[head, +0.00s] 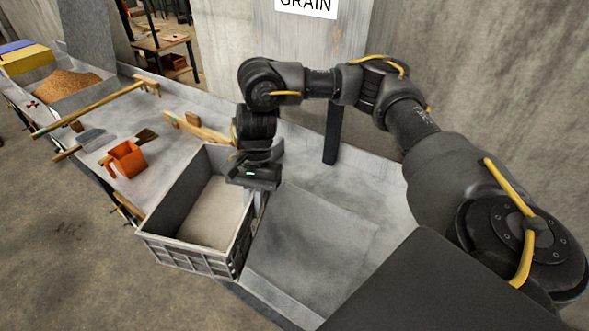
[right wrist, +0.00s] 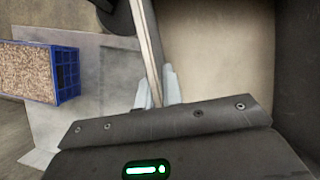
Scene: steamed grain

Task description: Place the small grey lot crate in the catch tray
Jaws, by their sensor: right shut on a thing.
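The grey lot crate (head: 192,258) is in the middle of the head view, with slatted sides and a pale, flat inside. My right gripper (head: 262,200) points down at its right wall and is shut on that wall's rim. In the right wrist view the fingers (right wrist: 157,92) pinch the rim (right wrist: 150,45) from both sides, and the pale crate inside (right wrist: 220,60) lies to the right. The grey metal tray surface (head: 310,240), which looks like the catch tray, lies right of the crate. I cannot tell whether the crate touches the surface below. My left gripper is not in view.
An orange jug (head: 126,160), a brush (head: 140,138) and wooden tools lie on the bench to the left. A bin of grain (head: 68,85) stands farther left. The right wrist view shows a blue crate of grain (right wrist: 68,75). A dark post (head: 332,135) stands behind the tray.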

